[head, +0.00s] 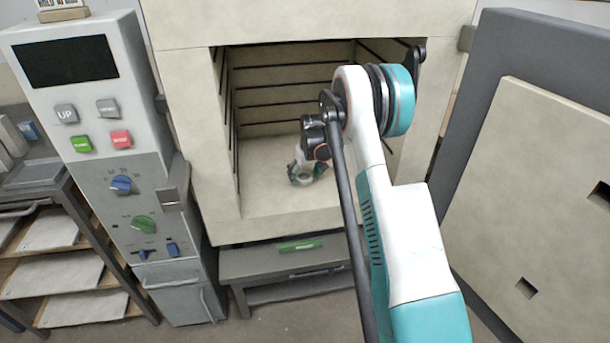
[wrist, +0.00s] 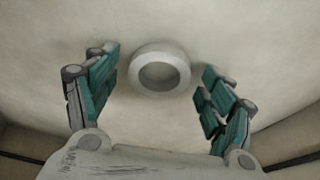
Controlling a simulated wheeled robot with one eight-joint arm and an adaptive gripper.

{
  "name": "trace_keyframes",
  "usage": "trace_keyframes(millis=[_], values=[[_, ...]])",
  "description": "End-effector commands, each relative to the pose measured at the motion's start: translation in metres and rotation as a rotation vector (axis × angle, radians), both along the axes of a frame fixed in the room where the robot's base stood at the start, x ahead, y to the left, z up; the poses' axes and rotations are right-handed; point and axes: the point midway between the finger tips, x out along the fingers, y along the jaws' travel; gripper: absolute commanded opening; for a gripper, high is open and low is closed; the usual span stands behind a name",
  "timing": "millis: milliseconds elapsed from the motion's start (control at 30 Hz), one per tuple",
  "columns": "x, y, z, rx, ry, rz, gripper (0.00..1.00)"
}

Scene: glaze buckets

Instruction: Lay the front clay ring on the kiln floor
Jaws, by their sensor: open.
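The clay ring (wrist: 138,74) is pale grey and round with an open middle. In the wrist view it lies flat against the pale kiln floor (wrist: 160,22), between and slightly beyond my fingertips. My gripper (wrist: 159,65) is open, with a teal-padded finger on each side of the ring and a gap on both sides. In the head view my gripper (head: 307,174) points down inside the kiln, low over its floor (head: 262,190). The ring (head: 305,181) shows there only as a small pale patch, partly hidden by the fingers.
The kiln's side wall (head: 228,120) and grooved back wall (head: 275,85) surround my gripper. The kiln door (head: 540,160) stands open at right. A control panel (head: 110,150) stands at left, beside a shelf rack (head: 60,240). The floor left of my gripper is clear.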

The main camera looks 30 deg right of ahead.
Motion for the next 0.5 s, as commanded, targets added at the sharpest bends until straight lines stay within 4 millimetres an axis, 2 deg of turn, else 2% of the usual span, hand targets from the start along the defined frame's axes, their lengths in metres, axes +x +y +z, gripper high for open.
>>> trace_keyframes(millis=[167,500], values=[[-0.005,0.0,0.022,0.0,0.0,0.0,0.75],[-0.023,0.002,0.089,0.0,0.0,0.0,0.75]])
